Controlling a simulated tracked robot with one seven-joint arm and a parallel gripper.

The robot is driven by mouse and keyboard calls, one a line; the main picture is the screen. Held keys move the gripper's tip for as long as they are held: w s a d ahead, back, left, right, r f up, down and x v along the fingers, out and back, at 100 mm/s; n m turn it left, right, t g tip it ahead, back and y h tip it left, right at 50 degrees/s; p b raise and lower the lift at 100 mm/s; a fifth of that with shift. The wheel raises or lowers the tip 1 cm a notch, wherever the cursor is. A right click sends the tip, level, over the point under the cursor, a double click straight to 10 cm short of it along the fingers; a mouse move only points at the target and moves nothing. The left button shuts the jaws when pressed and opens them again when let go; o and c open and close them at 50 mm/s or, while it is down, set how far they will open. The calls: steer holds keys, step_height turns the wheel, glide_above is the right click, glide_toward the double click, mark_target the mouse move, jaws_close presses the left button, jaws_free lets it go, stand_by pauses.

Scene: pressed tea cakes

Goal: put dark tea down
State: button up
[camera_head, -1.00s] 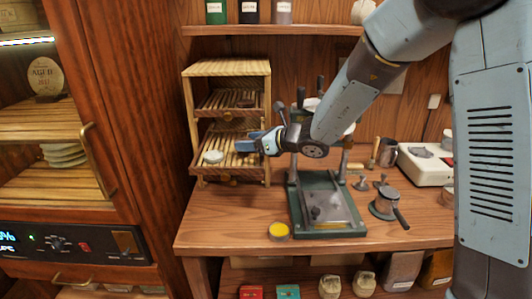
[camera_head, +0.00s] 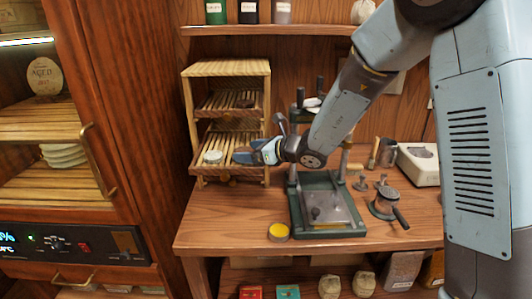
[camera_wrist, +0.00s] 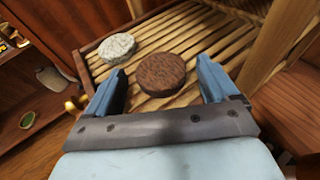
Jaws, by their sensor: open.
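The dark tea cake (camera_wrist: 162,74) is a brown disc lying flat on the slats of the pulled-out lower tray (camera_head: 196,169). My gripper (camera_wrist: 160,68) is open over that tray; in the wrist view its blue fingertips show on either side of the dark cake, with gaps on both sides. A pale tea cake (camera_wrist: 117,47) lies to its left on the same tray and also shows in the head view (camera_head: 213,157). In the head view my gripper (camera_head: 254,154) covers part of the tray, so the dark cake is hard to make out there.
The wooden rack's upper tray holds another dark disc (camera_head: 245,103). A green-based press (camera_head: 327,205) stands right of the rack. A round yellow-topped tin (camera_head: 279,232) sits near the front edge. The table (camera_head: 225,223) in front of the rack is clear.

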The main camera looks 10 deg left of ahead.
steer(key=v, duration=1.2)
